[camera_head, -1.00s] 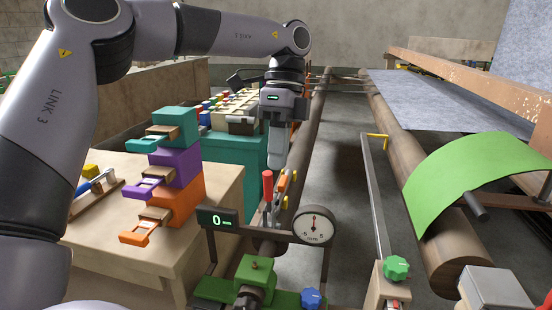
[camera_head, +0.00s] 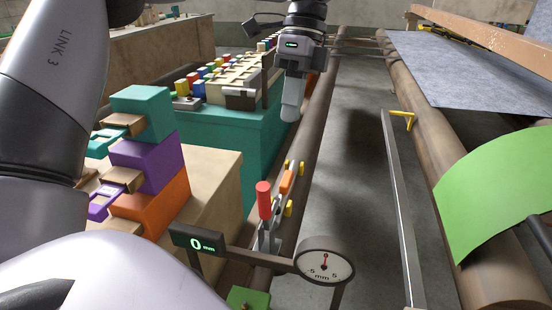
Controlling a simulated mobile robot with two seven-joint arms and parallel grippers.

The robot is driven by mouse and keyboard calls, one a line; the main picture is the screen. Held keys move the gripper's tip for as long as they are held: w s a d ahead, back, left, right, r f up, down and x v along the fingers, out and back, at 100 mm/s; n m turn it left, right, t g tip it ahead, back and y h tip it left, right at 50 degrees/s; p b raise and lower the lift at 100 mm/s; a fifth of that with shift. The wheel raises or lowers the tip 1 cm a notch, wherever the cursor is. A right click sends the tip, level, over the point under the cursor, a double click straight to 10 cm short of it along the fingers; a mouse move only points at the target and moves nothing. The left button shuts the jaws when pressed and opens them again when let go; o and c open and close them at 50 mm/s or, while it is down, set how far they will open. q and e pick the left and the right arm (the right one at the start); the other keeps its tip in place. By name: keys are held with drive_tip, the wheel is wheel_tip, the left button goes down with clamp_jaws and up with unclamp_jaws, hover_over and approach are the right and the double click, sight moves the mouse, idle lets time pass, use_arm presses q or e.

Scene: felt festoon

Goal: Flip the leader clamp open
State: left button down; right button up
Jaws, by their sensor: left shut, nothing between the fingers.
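A toggle clamp with a red handle (camera_head: 264,200), which I take to be the leader clamp, is mounted on the long brown beam below the centre. Its red handle stands nearly upright above a grey metal linkage (camera_head: 268,238). An orange piece (camera_head: 287,180) and small yellow pieces (camera_head: 288,210) sit just beyond it on the beam. My left gripper (camera_head: 290,112) hangs above the beam, farther back than the red handle and clear of it. Its pale fingers point down, shut and empty. My right gripper is out of view.
A dial gauge (camera_head: 325,259) and a "0 mm" display (camera_head: 198,242) stand close in front of the clamp. Stacked teal, purple and orange blocks (camera_head: 150,165) are at left. A green felt sheet (camera_head: 495,185) lies over a roller at right.

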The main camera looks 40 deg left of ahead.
use_arm(q)
drive_tip(key=shift+w+a, duration=0.1)
drive_tip(key=shift+w, duration=0.1)
drive_tip(key=shift+s+r, duration=0.1)
drive_tip(key=s+d+f+b, duration=0.1)
drive_tip(key=s+d+f, duration=0.1)
drive_tip(key=s+f, duration=0.4)
drive_tip(key=shift+w+x, duration=0.25)
drive_tip(key=shift+x, duration=1.8)
drive_tip(key=shift+a+f, duration=0.1)
drive_tip(key=shift+a, duration=0.15)
